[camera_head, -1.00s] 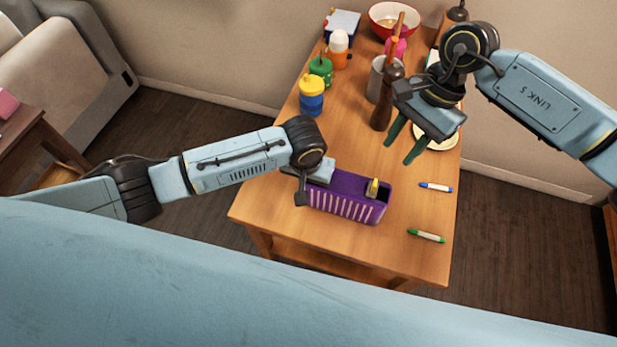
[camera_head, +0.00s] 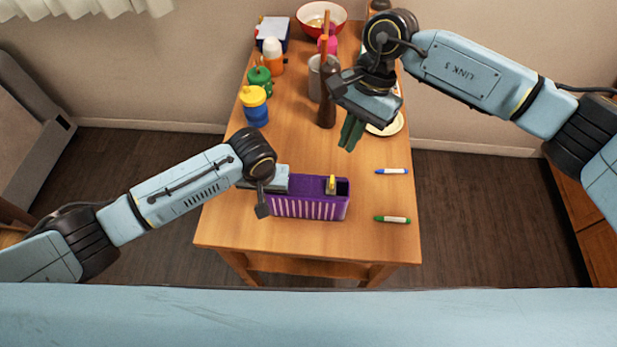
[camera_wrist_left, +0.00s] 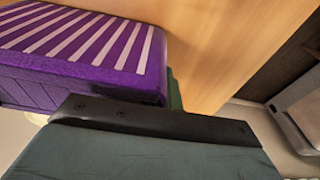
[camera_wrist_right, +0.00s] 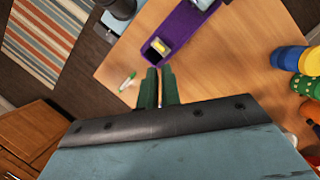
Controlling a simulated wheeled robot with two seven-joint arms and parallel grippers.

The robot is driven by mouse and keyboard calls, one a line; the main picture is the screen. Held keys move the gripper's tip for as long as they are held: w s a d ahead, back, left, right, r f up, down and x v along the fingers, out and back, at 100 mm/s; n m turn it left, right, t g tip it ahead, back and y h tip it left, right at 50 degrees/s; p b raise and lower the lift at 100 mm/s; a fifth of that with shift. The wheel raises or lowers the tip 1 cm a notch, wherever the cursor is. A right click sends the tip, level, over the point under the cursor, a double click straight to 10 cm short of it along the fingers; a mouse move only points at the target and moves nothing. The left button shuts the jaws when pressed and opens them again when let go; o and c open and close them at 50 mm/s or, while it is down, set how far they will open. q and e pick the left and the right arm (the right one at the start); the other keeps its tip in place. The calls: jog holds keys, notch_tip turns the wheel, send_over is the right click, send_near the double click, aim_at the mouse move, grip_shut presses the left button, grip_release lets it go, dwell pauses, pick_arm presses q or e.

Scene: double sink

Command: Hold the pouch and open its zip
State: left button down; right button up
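The purple pouch (camera_head: 310,207) with white stripes stands on the table near its front edge. Its yellow zip pull (camera_head: 332,185) is on top near the right end, beside a short dark gap, and shows in the right wrist view (camera_wrist_right: 160,46). My left gripper (camera_head: 270,186) is at the pouch's left end. In the left wrist view one green finger (camera_wrist_left: 174,92) lies against the pouch (camera_wrist_left: 85,45); the other is hidden, and it appears clamped. My right gripper (camera_head: 350,132) is empty above the table, behind and right of the pouch, its fingers (camera_wrist_right: 159,88) separated by a narrow gap.
A blue marker (camera_head: 392,171) and a green marker (camera_head: 392,219) lie right of the pouch. Behind are yellow-blue (camera_head: 255,106) and green (camera_head: 261,82) containers, a dark brown mill (camera_head: 326,100), a plate (camera_head: 385,128) and a red bowl (camera_head: 321,18). The table's middle is clear.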

jog(key=shift+s+d+f+m+y, duration=0.15)
jog(key=shift+s+f+m+y, duration=0.15)
jog(key=shift+f+y, duration=0.1)
grip_shut()
jog(key=m+t+y, duration=0.3)
jog(key=m+y, duration=0.2)
jog(key=m, duration=0.5)
send_near(349, 179)
jog(key=s+d+r, duration=0.3)
jog(key=r, duration=0.1)
jog(key=shift+s+d+r+t+y, duration=0.1)
jog(key=shift+s+d+t+y, duration=0.2)
jog(key=shift+d+t, duration=0.1)
jog(key=shift+a, duration=0.1)
jog(key=shift+a+r+x, duration=0.3)
jog(key=shift+x, duration=1.85)
jog(key=shift+a+r+x, duration=0.3)
jog(key=shift+r+x, duration=0.05)
jog(key=shift+x, duration=1.8)
jog(key=shift+a+r+x, duration=0.3)
jog(key=shift+a+x, duration=0.05)
jog(key=shift+x, duration=1.8)
